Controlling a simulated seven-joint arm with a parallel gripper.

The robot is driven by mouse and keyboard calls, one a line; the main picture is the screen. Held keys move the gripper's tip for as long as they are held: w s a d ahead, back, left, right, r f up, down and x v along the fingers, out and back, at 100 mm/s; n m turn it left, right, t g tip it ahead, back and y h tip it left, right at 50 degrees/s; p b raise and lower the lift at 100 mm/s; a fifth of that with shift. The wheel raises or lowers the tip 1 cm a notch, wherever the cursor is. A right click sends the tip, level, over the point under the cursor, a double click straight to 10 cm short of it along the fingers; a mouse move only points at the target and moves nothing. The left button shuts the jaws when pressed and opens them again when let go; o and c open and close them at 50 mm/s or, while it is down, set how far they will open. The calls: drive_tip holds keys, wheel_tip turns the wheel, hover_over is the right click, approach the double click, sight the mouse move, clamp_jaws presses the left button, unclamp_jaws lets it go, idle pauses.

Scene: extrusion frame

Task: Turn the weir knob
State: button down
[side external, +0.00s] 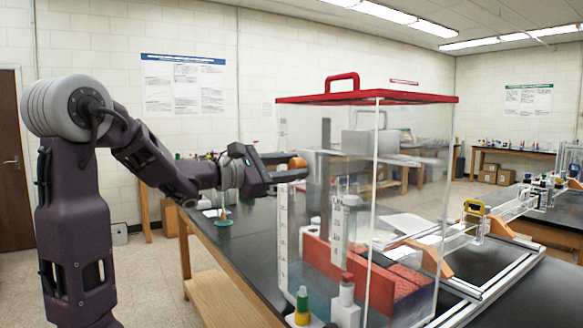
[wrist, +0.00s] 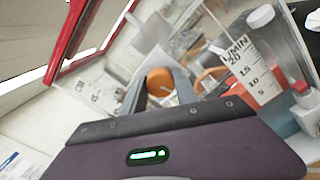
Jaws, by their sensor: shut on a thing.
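The orange round knob (side external: 297,163), which I take to be the weir knob, is at the left side of the clear tank (side external: 375,200) with a red lid. My gripper (side external: 291,166) reaches it from the left, held level, with its fingers at the knob. In the wrist view the knob (wrist: 160,80) sits between the two grey fingers (wrist: 160,90), which are shut on it. The fingers hide part of its sides. The knob's turn angle cannot be read.
A scale strip (side external: 283,215) stands on the tank's near left edge, and a flow scale (wrist: 250,68) shows in the wrist view. Metal rails (side external: 480,290) lie to the right.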

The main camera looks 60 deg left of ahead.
drive_tip(key=shift+m, duration=1)
drive_tip(key=c, duration=0.9)
unclamp_jaws()
drive_tip(key=shift+c, duration=0.2)
drive_tip(key=s, duration=0.7)
